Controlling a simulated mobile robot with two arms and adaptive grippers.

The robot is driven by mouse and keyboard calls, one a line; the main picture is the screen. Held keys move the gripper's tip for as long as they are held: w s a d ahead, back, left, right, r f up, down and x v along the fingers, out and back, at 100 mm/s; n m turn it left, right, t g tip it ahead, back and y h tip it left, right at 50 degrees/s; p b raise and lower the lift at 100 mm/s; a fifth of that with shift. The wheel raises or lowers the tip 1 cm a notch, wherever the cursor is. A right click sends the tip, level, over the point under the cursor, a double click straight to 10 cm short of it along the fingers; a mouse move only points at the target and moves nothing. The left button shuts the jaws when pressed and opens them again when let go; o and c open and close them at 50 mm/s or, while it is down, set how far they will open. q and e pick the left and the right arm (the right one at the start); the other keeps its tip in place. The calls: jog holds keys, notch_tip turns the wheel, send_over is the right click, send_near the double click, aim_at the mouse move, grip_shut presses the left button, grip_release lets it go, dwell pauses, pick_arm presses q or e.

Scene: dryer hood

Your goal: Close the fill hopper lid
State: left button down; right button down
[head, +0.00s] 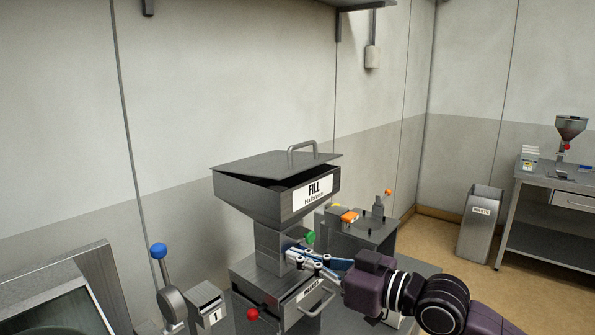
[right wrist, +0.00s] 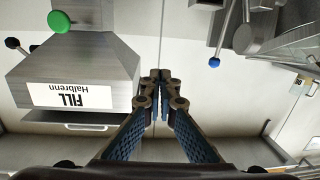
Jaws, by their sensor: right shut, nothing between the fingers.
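The fill hopper (head: 285,203) is a grey metal box with a white FILL label, tapering down to a neck. Its flat grey lid (head: 255,165) lies tilted over the top, with a dark gap at the front right edge. A bar handle (head: 302,147) stands on the lid. My right gripper (head: 292,256) is shut and empty, below the hopper box in the picture, near the neck and green knob. In the right wrist view the hopper (right wrist: 85,70) appears upside down, to the left of the shut fingertips (right wrist: 160,76). My left gripper is not in view.
A green knob (head: 310,237) sits by the hopper neck. A lever with a blue ball (head: 158,251) stands at left, and a red knob (head: 253,313) sits low in front. A drawer with a handle (head: 308,298) is below. Wall space above the lid is clear.

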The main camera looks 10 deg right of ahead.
jog(key=w+d+r+m+t+y, duration=0.15)
jog(key=d+r, duration=0.25)
jog(key=r, duration=0.4)
jog(key=w+d+r+n+t+h, duration=0.1)
jog(key=d+r+t, duration=0.15)
jog(key=r, duration=0.55)
notch_tip(320, 180, up, 2)
jog(key=r+p, duration=0.1)
jog(key=p, duration=0.6)
send_over(297, 172)
jog(key=s+a, duration=0.1)
jog(key=s, duration=0.1)
jog(key=shift+m+g+y, duration=0.25)
jog(key=shift+g, duration=0.05)
jog(key=f, duration=0.3)
jog(key=s+f+b, duration=0.1)
jog(key=shift+d+f, duration=0.35)
jog(key=shift+f, duration=0.05)
jog(key=shift+a, duration=0.15)
